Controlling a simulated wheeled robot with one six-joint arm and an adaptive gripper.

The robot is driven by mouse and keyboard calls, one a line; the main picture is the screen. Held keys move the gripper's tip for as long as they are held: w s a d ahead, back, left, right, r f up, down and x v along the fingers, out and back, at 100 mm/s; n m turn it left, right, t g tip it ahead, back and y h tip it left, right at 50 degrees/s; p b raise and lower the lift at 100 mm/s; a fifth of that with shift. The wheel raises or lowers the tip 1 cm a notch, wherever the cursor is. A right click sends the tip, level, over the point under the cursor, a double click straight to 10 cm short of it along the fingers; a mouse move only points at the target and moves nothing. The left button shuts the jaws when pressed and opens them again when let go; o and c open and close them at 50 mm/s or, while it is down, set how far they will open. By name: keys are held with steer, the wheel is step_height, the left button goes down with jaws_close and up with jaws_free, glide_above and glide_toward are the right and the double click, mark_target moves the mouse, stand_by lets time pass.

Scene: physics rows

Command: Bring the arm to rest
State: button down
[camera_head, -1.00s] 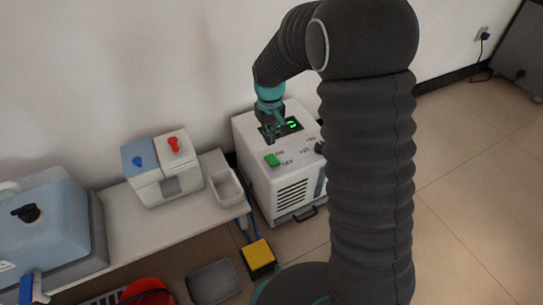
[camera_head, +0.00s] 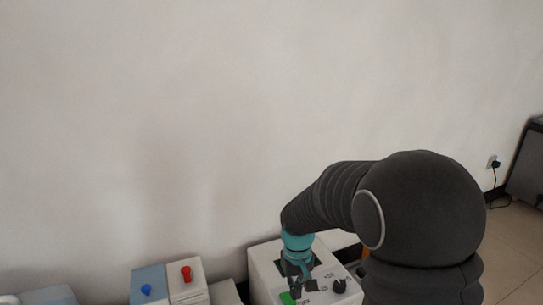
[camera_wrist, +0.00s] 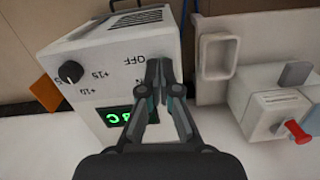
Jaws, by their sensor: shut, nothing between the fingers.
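My gripper (camera_head: 297,284) is at the end of my dark, sleeved arm, over the top of a white box-shaped machine (camera_head: 264,272). In the wrist view my gripper (camera_wrist: 160,68) is shut, its fingertips together and empty, in front of the same machine (camera_wrist: 105,55). The machine has a lit green display (camera_wrist: 118,115), a black knob (camera_wrist: 71,72) and printed marks, among them "OFF". A green button (camera_head: 287,298) shows at the bottom of the head view. Whether the fingertips touch the machine, I cannot tell.
A small white and blue unit with a red knob (camera_head: 186,273) and a blue knob (camera_head: 146,290) stands left of the machine. A bare wall (camera_head: 200,120) rises behind. A wall socket (camera_head: 493,162) is at far right.

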steer(key=s+d+r+m+t+p, duration=0.1)
steer(key=s+d+r+t+p, duration=0.1)
steer(key=s+r, duration=0.8)
steer(key=s+d+r+m+t+p, duration=0.2)
steer(key=s+d+r+t+p, duration=0.1)
steer(key=s+d+r, duration=0.4)
steer(key=shift+s+d+r+t, duration=0.15)
steer(key=shift+s+r+t, duration=0.45)
steer(key=shift+s+r, duration=1.75)
steer(key=shift+w+r, duration=0.5)
steer(key=shift+w, duration=0.05)
